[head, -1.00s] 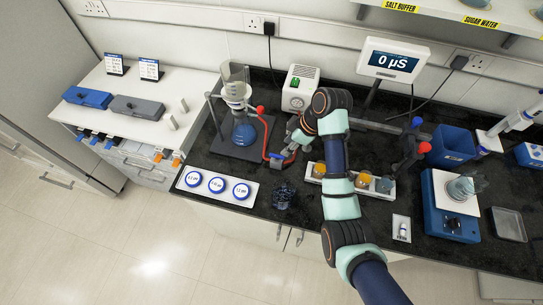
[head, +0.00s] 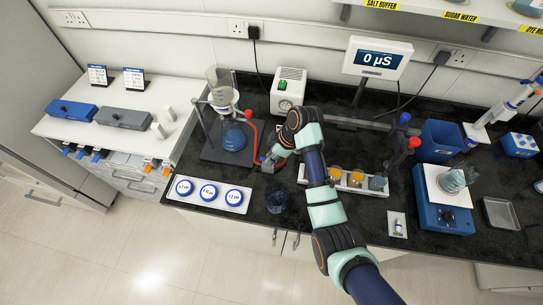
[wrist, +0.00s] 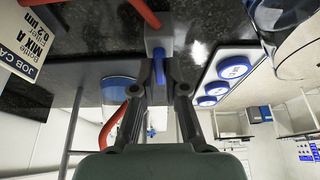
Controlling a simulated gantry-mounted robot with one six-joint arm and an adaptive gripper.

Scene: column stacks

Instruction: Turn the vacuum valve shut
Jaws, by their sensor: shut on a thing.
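The vacuum valve is a small grey block with a blue lever (wrist: 159,69), in line with the red tubing. In the wrist view the block (wrist: 157,38) is just beyond my fingertips. My gripper (wrist: 168,78) is shut on the blue lever, with one dark finger on each side. In the head view my gripper (head: 270,160) is low at the bench, right of the filter flask (head: 232,138). My wrist and fingers largely hide the valve there. The red tube (head: 252,126) runs down from the flask toward it.
A white pump box (head: 288,90) with a green switch stands behind. A tray with round blue-rimmed lids (head: 209,208) is at the front left. A white rack of jars (head: 346,188) is to the right.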

